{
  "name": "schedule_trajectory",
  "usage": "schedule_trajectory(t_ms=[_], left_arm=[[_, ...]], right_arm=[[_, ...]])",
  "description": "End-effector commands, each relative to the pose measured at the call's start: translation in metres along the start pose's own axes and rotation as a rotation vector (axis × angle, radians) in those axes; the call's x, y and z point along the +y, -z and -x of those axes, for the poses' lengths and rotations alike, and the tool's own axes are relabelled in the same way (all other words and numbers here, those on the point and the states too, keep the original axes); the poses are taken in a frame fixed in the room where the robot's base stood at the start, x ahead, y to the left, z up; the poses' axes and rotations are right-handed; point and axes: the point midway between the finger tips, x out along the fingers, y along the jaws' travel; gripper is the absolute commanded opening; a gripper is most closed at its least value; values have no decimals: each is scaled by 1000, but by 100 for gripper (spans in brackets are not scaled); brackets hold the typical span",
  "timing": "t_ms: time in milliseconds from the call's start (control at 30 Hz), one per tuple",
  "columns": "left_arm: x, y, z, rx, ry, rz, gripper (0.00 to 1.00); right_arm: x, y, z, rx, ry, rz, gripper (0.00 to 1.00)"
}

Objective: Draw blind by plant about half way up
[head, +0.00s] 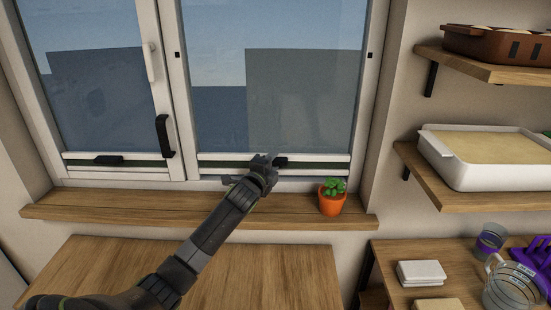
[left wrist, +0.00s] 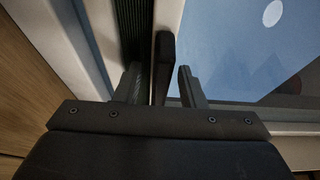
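The blind by the plant (head: 320,167) is a narrow folded strip at the bottom of the right window pane. Its dark handle (head: 281,162) sits on the rail. The green plant in an orange pot (head: 332,198) stands on the sill, right of my left gripper (head: 270,160). In the left wrist view, the dark handle (left wrist: 165,65) stands between the two fingers of this gripper (left wrist: 160,80), with gaps visible beside it. The fingers look apart, not closed on it. Dark green pleats (left wrist: 132,30) show beside the handle. My right gripper is out of view.
The left pane has a similar folded blind with a dark handle (head: 108,160). A black window handle (head: 163,136) is on the frame. The wooden sill (head: 110,208) is clear left of my arm. Shelves with dishes (head: 485,155) stand at the right.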

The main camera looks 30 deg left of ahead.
Motion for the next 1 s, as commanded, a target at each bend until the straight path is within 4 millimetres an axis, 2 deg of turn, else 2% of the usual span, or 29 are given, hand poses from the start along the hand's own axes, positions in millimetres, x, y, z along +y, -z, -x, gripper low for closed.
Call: schedule_trajectory(t_ms=[233, 600, 900, 1000], left_arm=[[0, 0, -18, -1, 0, -1, 36], [0, 0, -20, 0, 1, -1, 36], [0, 0, -20, 0, 0, -1, 0], [0, 0, -20, 0, 0, 0, 0]], right_arm=[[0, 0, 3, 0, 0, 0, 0], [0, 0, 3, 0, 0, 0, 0], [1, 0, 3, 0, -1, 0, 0], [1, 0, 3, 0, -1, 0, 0]])
